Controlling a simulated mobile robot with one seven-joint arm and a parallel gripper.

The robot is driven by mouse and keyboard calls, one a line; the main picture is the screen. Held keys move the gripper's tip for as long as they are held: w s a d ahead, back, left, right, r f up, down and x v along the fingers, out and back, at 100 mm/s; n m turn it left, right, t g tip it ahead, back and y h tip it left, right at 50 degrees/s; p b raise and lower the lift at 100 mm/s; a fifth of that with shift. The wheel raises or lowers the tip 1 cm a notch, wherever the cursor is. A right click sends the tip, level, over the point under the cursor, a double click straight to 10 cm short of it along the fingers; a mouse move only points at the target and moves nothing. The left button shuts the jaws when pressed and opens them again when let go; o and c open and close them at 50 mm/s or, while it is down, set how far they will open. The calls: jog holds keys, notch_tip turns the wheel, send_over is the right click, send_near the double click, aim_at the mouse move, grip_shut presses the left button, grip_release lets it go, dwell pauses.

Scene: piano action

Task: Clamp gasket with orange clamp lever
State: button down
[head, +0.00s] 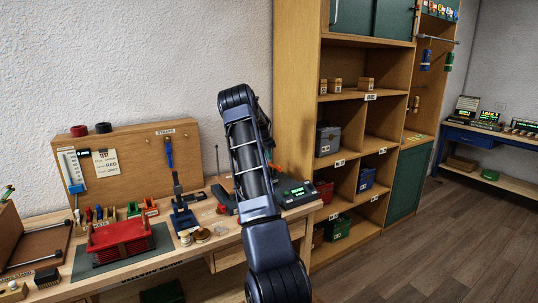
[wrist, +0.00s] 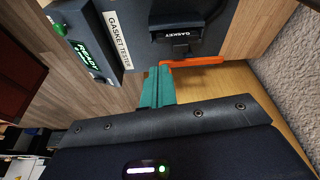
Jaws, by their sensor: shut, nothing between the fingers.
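The gasket tester (wrist: 117,40) fills the top of the wrist view, with a lit green READY display (wrist: 92,62). A black part labelled GASKET (wrist: 172,37) sits on the tester. The orange clamp lever (wrist: 197,62) lies beside it, at the tester's edge. My gripper (wrist: 157,72) has teal fingers, shut and empty, with the tips right at the lever's left end; I cannot tell whether they touch. In the head view my arm hides the gripper and part of the tester (head: 294,191); a bit of the orange lever (head: 278,169) shows beside the arm.
The workbench (head: 215,241) holds a red box (head: 118,237), a blue stand (head: 182,213) and small coloured tools left of my arm. A pegboard (head: 130,165) stands behind. A wooden shelf unit (head: 297,120) rises right of the bench. Open floor (head: 455,225) lies farther right.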

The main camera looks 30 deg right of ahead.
jog(key=x, duration=0.6)
jog(key=shift+f, duration=0.15)
jog(key=shift+w+d+f, duration=0.1)
jog(key=shift+d+f, duration=0.05)
jog(key=shift+d, duration=0.45)
jog(key=shift+w+d+f, duration=0.1)
jog(key=shift+d+f, duration=0.05)
jog(key=shift+d, duration=0.4)
jog(key=shift+w+d+f, duration=0.1)
jog(key=shift+w+d, duration=0.05)
jog(key=shift+d, duration=0.65)
jog(key=shift+d, duration=0.1)
jog(key=shift+n, duration=0.6)
